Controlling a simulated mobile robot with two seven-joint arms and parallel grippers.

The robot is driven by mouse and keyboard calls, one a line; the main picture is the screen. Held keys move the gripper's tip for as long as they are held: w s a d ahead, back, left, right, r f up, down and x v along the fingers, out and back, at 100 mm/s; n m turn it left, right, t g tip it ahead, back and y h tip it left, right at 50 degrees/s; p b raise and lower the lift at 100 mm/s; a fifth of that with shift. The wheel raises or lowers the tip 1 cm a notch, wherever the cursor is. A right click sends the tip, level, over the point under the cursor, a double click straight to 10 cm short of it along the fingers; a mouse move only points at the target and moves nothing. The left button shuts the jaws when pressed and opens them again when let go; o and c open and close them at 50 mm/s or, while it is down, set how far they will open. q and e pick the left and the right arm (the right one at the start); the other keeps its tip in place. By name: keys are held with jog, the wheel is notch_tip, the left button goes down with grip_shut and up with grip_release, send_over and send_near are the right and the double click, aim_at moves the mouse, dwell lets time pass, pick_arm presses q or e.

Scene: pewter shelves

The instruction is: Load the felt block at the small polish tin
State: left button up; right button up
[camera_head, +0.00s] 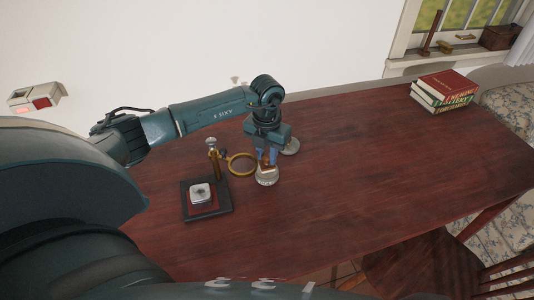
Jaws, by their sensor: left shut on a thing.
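My left gripper (268,162) points down over the middle-left of the table, shut on a small brownish block, which I take for the felt block (267,158). The fingers cover most of it. Right below is a round, pale silvery tin (266,179); I cannot tell whether the block touches it. A second round, greyish thing (291,147) sits just behind and right of the gripper, partly hidden. I cannot tell for sure which of the two is the small polish tin. My right gripper is not in view.
A dark square stand (222,212) with an upright post and a small pale item on a red pad stands left of the gripper. A brass-coloured ring (231,168) is between them. Stacked books (443,91) lie far right.

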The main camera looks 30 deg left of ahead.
aim_at(267, 155)
pick_arm(q)
jog(key=shift+r+p, duration=1.75)
jog(key=shift+r, duration=0.95)
